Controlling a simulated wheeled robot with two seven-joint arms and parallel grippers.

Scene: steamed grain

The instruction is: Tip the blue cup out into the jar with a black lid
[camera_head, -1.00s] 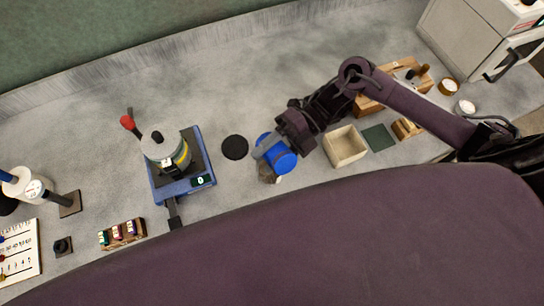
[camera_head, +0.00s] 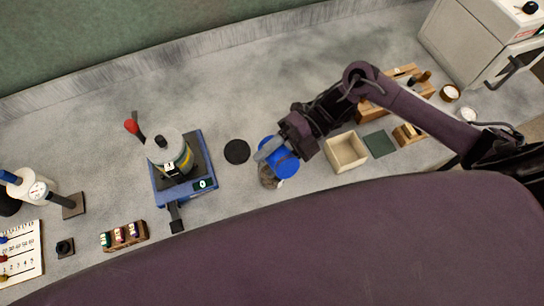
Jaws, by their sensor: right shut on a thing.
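The blue cup (camera_head: 284,163) is held by my right gripper (camera_head: 279,147), which is shut on it. The cup looks tilted, with its blue side toward the camera. Just below and left of it is a jar (camera_head: 268,180) with brownish contents, mostly hidden by the cup and gripper. I cannot tell whether cup and jar touch, or whether anything is pouring. A round black disc, which looks like the jar's lid (camera_head: 237,151), lies flat on the counter left of the cup. My left gripper is not in view.
A blue-based device with a pot (camera_head: 172,152) stands left of the lid. An open beige box (camera_head: 346,151) and a dark green square (camera_head: 379,144) lie right of the cup. A small rack (camera_head: 123,235) is at front left. The counter behind the cup is clear.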

